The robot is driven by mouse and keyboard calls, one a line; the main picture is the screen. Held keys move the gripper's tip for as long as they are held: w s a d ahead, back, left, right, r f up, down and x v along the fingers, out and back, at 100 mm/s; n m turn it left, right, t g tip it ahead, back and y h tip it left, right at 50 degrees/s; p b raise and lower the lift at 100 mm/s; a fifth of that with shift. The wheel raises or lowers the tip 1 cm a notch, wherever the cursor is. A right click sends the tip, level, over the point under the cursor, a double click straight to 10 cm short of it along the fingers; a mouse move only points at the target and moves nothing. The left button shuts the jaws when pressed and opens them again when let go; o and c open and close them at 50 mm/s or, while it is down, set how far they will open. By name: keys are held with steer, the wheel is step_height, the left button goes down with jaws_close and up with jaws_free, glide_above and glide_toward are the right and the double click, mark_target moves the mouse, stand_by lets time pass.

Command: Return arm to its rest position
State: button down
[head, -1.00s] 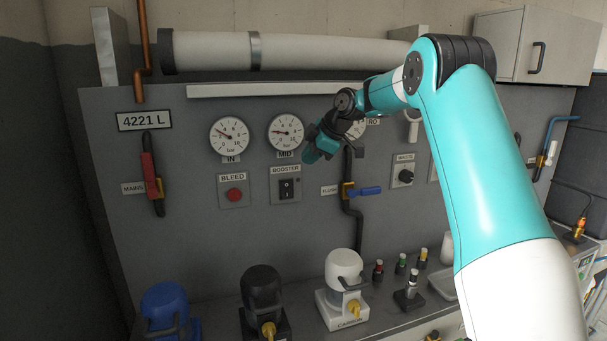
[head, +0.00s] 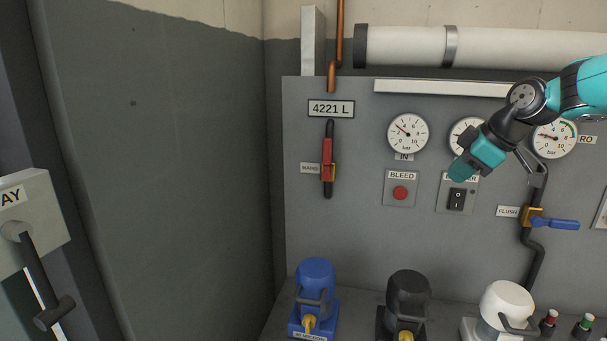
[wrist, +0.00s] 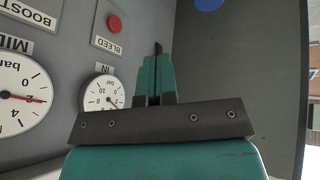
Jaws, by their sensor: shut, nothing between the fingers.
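My gripper (head: 464,170) is at the right in the head view, in front of the grey panel between the MID gauge and the booster switch. Part of my teal arm enters from the right edge. In the wrist view the teal fingers (wrist: 157,75) are together, with nothing between them. The gripper covers part of the MID gauge (head: 466,132) and of the booster label. I cannot tell how far it is from the panel.
The panel carries a red MAINS valve (head: 328,160), a BLEED button (head: 400,193), a booster switch (head: 457,199) and a blue-handled FLUSH valve (head: 560,224). Blue (head: 315,285), black (head: 408,295) and white (head: 507,303) canisters stand below. A lever box (head: 28,215) is at the far left.

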steer(key=s+a+m+g, duration=0.1)
steer(key=s+a+g, duration=0.1)
steer(key=s+a, duration=0.85)
steer(key=s+a+f+m+g, duration=0.1)
steer(key=s+a+f, duration=0.1)
steer(key=s, duration=0.6)
steer(key=s+a+f+m+g, duration=0.1)
steer(key=s+a+f, duration=0.1)
steer(key=s, duration=0.6)
steer(key=s+a+f+m+g, duration=0.1)
steer(key=s+a+f, duration=0.1)
steer(key=s, duration=0.6)
steer(key=shift+a+m, duration=0.4)
steer(key=shift+a, duration=0.5)
steer(key=shift+w+f, duration=0.1)
